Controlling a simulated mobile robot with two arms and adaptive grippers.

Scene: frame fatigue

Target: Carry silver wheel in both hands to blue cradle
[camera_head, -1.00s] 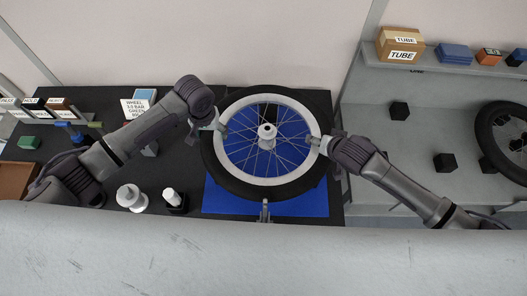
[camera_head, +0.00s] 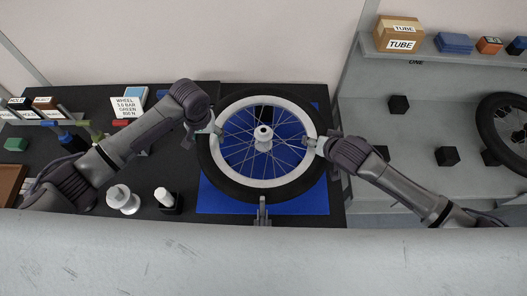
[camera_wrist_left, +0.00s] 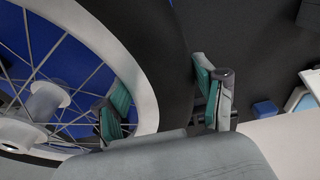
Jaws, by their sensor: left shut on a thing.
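The silver wheel (camera_head: 238,178), with a silver rim, pale hub and black tyre, lies nearly flat over a blue sheet (camera_head: 315,205) on the black table. I cannot tell its height above the sheet. My left gripper (camera_head: 214,130) is shut on its left side; the left wrist view shows teal pads (camera_wrist_left: 160,98) on either side of rim and tyre. My right gripper (camera_head: 322,146) has its fingers at the right side of the rim and appears shut on it. A small grey clamp-like post (camera_head: 263,213) stands at the near edge of the tyre. I cannot identify a blue cradle for certain.
A white spool (camera_head: 123,199) and a white-topped black holder (camera_head: 167,201) stand left of the sheet. A printed card (camera_head: 128,107) stands behind. Right of the table, grey shelving holds a tube box (camera_head: 399,36), black blocks (camera_head: 447,156) and another wheel (camera_head: 504,128).

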